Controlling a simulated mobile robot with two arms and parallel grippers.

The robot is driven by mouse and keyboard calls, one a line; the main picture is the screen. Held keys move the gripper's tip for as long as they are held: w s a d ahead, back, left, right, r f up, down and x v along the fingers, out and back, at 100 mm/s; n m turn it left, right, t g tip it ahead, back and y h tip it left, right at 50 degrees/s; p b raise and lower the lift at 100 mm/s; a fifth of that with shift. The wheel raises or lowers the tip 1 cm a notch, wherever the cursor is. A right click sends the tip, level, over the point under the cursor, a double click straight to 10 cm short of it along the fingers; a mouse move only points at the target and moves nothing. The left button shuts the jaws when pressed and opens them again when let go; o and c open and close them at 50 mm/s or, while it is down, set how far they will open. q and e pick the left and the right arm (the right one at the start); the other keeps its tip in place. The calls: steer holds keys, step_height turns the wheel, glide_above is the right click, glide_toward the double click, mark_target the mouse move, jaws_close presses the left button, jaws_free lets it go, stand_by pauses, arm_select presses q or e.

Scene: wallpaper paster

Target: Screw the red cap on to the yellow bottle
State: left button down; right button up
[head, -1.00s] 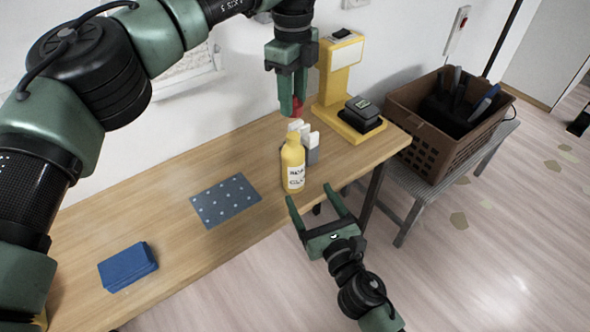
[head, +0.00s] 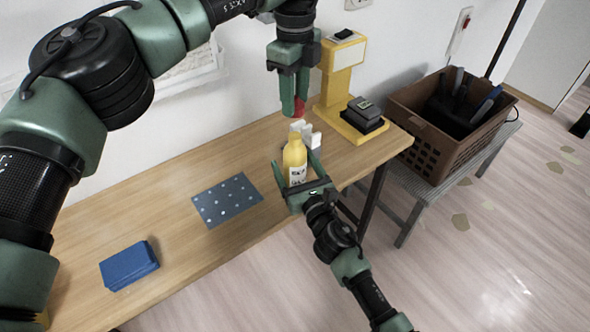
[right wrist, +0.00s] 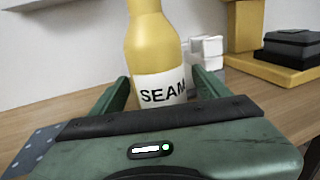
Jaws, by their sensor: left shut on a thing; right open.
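The yellow bottle (head: 293,156) stands upright near the front edge of the wooden table; its white label shows in the right wrist view (right wrist: 160,88). My left gripper (head: 293,108) is shut on the red cap (head: 299,105) and holds it above the bottle, a little behind its neck in the head view. My right gripper (head: 295,165) is open, with one finger on each side of the bottle. In the right wrist view the fingers (right wrist: 160,90) flank the lower bottle; I cannot tell whether they touch it.
White blocks (head: 305,133) stand just behind the bottle. A yellow stand with a black device (head: 361,116) is behind right. A dotted grey mat (head: 227,200) and a blue block (head: 129,267) lie left on the table (head: 180,230). A brown crate (head: 440,148) stands right.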

steer(key=shift+w, duration=0.2)
jaws_close()
arm_select(q)
glide_above(295, 136)
steer(key=shift+f, duration=2.5)
steer(key=shift+f, duration=0.9)
steer(key=shift+f, duration=0.55)
